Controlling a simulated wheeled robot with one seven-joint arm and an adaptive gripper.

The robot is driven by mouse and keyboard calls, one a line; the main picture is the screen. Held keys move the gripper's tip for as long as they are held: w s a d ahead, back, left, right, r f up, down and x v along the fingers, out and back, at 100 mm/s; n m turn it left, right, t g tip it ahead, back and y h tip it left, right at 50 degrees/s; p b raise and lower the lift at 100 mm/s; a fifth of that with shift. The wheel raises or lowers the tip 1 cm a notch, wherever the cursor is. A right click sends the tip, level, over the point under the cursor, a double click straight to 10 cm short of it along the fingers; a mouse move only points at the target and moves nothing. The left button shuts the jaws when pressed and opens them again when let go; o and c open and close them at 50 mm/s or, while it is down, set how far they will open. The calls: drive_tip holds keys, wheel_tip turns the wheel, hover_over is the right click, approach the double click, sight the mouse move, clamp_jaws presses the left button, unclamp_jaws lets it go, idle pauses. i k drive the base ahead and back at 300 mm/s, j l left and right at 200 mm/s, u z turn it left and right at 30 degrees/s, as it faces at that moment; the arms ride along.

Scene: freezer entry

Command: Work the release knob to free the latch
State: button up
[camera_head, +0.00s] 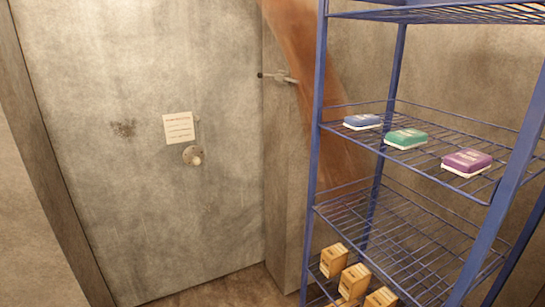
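The door looks closed. My gripper is not in view.
A blue wire shelf rack (316,150) stands at the right, close to the latch. It bears a blue box (362,122), a green box (406,139), a purple box (466,163) and several small cartons (333,260) low down. Floor (225,290) shows before the door.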

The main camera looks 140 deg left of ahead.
sight(196, 161)
drive_tip(key=u, duration=4.9)
drive_tip(key=i+j, duration=0.2)
drive_tip(key=i, duration=0.3)
drive_tip(key=i+j, duration=0.15)
drive_tip(key=i, duration=0.35)
drive_tip(key=i+j, duration=0.2)
drive_tip(key=i, duration=0.3)
drive_tip(key=i+j, duration=0.15)
drive_tip(key=i, duration=0.35)
drive_tip(key=i+j+z, duration=0.1)
drive_tip(key=i, duration=0.4)
drive_tip(key=i+j, duration=0.3)
drive_tip(key=i, duration=0.2)
